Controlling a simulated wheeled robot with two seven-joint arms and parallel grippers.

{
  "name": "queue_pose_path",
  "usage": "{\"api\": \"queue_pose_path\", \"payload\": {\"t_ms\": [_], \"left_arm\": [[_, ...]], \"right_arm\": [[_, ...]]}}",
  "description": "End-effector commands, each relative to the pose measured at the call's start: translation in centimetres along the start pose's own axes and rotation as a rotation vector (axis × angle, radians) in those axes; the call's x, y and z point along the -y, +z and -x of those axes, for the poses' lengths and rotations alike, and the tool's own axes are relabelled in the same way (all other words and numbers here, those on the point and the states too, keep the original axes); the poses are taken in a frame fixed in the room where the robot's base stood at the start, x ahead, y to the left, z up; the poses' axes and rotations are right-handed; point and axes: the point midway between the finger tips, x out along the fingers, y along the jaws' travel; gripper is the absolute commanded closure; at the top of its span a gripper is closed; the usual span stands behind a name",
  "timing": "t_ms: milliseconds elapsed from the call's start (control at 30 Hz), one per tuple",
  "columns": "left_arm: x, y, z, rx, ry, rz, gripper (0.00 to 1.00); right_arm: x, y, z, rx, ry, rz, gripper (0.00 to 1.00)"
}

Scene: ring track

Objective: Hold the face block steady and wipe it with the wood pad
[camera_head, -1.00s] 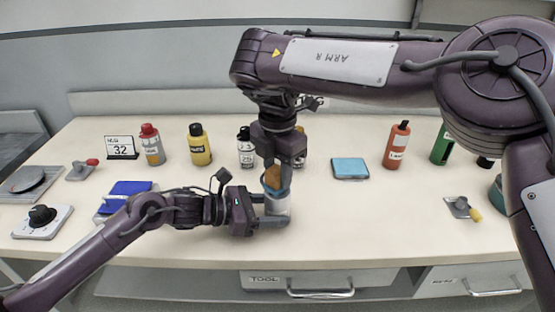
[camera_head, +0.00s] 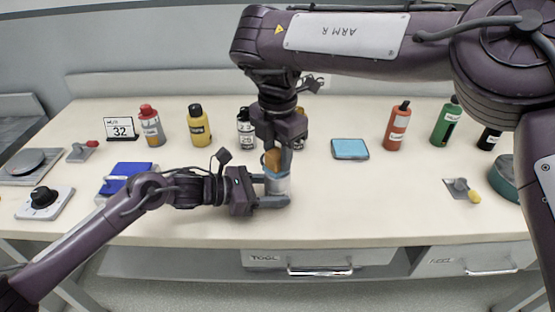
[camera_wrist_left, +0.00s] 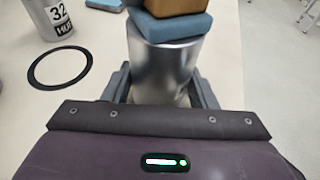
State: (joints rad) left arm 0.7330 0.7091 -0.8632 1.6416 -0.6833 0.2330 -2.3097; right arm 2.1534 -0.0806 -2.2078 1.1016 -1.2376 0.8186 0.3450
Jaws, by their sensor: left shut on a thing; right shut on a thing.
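The face block (camera_wrist_left: 165,70), a silvery upright cylinder, stands on the bench at the centre; it also shows in the head view (camera_head: 279,186). My left gripper (camera_head: 268,190) is shut around its lower part, one finger on each side in the wrist view. The wood pad (camera_head: 271,160) is a tan block with a blue layer under it. It rests on or just above the block's top; in the wrist view (camera_wrist_left: 174,6) the blue layer appears to touch the top. My right gripper (camera_head: 284,157) is shut on the wood pad from above. Its finger hides part of the pad.
Bottles stand along the back, including a yellow one (camera_head: 199,127) and an orange one (camera_head: 397,127). A light blue pad (camera_head: 350,149) lies to the right. A blue box (camera_head: 124,178) lies behind my left arm.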

Motion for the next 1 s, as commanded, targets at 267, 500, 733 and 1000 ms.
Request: {"api": "queue_pose_path", "payload": {"t_ms": [267, 500, 733, 1000], "left_arm": [[0.0, 0.1, 0.0, 0.001, 0.000, -0.001, 0.61], [0.0, 0.0, 0.0, 0.000, 0.000, -0.001, 0.61], [0.0, 0.0, 0.0, 0.001, 0.000, -0.001, 0.61], [0.0, 0.0, 0.0, 0.000, 0.000, 0.000, 0.61]], "right_arm": [[-1.6, 1.5, 0.3, 0.002, 0.002, 0.001, 0.89], [-1.5, 1.4, 3.4, 0.003, 0.005, 0.002, 0.89], [-1.5, 1.5, 5.5, 0.003, 0.004, 0.001, 0.89], [-1.5, 1.4, 7.7, 0.004, 0.003, 0.003, 0.89]]}}
